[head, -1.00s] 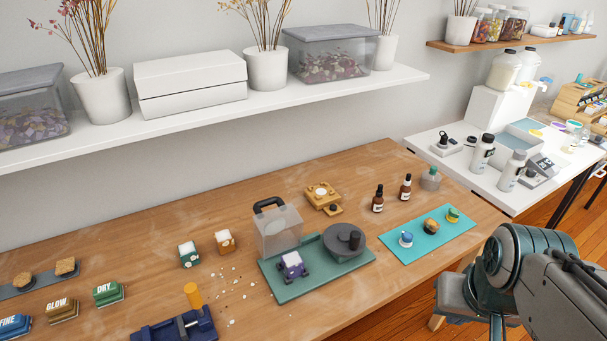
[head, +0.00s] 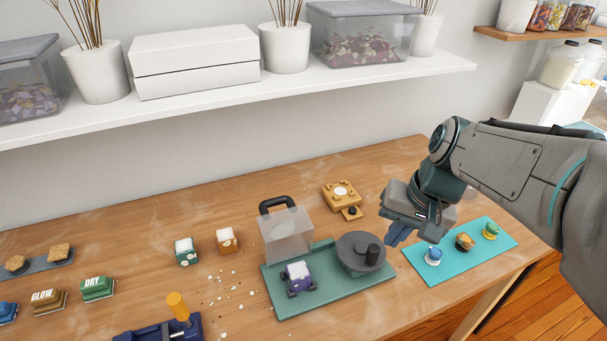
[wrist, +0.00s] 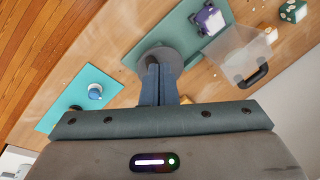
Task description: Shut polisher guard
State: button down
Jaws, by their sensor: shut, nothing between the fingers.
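The polisher stands on a green base (head: 330,300) on the wooden bench. Its clear guard (head: 287,235) with a dark handle (head: 277,203) stands raised at the back left of the base. A round grey wheel with a dark knob (head: 361,254) sits at the base's right. A purple holder with a white-topped block (head: 299,276) is on the base in front of the guard. My gripper (head: 397,234) is shut and empty, above the bench to the right of the wheel. In the wrist view, the guard (wrist: 238,52) is right of my closed fingers (wrist: 160,72), apart from them.
A teal mat (head: 462,262) with several small coloured pieces lies right of the base. A yellow fixture (head: 341,196) stands behind the wheel. Two small blocks (head: 187,251) and white chips lie to the left. A white shelf (head: 250,92) runs above the bench.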

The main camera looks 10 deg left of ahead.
jog(key=w+a+f+g+y+b, duration=0.2)
jog(key=w+a+f+y+b, duration=0.25)
jog(key=w, duration=0.45)
jog(key=w+a+f+m+g+y+b, duration=0.1)
jog(key=w+a+f+y+b, duration=0.4)
jog(key=w, duration=0.4)
jog(key=w+a+f+g+y+b, duration=0.2)
jog(key=w+a+f+y+b, duration=0.15)
jog(key=w+a, duration=0.35)
jog(key=w+x, duration=0.1)
jog(key=x, duration=0.8)
jog(key=s+d, duration=0.1)
jog(key=s+d+r, duration=0.1)
jog(key=shift+s+r+p, duration=0.15)
jog(key=shift+s+p, duration=0.15)
jog(key=shift+s, duration=0.1)
jog(key=shift+s+a, duration=0.1)
jog(key=shift+a, duration=0.05)
